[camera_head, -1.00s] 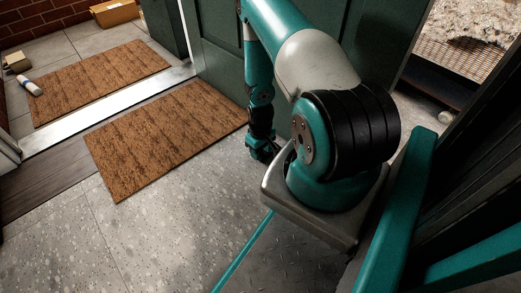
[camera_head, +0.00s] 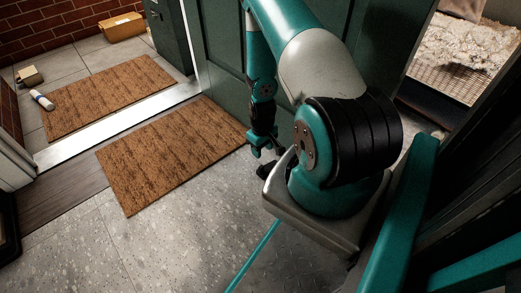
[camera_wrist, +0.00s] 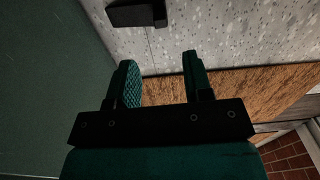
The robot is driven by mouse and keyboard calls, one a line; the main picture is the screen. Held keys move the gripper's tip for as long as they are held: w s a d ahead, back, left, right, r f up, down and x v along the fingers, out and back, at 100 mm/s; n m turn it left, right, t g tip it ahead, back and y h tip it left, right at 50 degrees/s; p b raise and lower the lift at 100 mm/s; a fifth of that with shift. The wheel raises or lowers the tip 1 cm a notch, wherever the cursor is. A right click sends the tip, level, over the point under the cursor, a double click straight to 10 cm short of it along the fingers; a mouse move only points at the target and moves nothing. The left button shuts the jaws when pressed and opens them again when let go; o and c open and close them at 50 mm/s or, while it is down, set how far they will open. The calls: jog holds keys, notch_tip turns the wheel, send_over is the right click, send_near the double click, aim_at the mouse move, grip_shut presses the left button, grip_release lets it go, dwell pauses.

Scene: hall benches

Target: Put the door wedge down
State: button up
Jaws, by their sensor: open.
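My gripper (camera_wrist: 158,62) is open, with nothing between its two teal fingers in the wrist view. A dark, blocky thing, which looks like the door wedge (camera_wrist: 137,13), lies on the grey speckled floor (camera_wrist: 215,30) beyond the fingertips. In the head view, my gripper (camera_head: 262,146) hangs low beside the green door (camera_head: 225,60). A dark shape, likely the same wedge (camera_head: 267,176), shows just below it, partly hidden by my arm's base.
A brown doormat (camera_head: 165,155) lies left of my gripper. A second mat (camera_head: 110,95) lies beyond the metal threshold (camera_head: 75,148). A cardboard box (camera_head: 123,25) and a white roll (camera_head: 42,100) are farther out.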

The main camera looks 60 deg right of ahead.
jog(key=w+a+r+n+t+y, duration=0.1)
jog(key=w+a+r, duration=0.3)
jog(key=r, duration=0.3)
jog(key=w+a+r+n, duration=0.1)
jog(key=w+a+r, duration=0.3)
jog(key=r, duration=0.3)
jog(key=a+r+n+y, duration=0.2)
jog(key=a+r, duration=1.3)
jog(key=s+a+r+n, duration=0.2)
jog(key=s+a+r, duration=0.4)
jog(key=s, duration=0.3)
jog(key=s+a+r+n+g+y, duration=0.1)
jog(key=s+a+r+n, duration=0.2)
jog(key=s+a+r, duration=0.3)
jog(key=s+r, duration=0.1)
jog(key=s, duration=0.2)
jog(key=shift+r+n, duration=0.15)
jog(key=shift+n, duration=0.15)
jog(key=shift+a, duration=0.1)
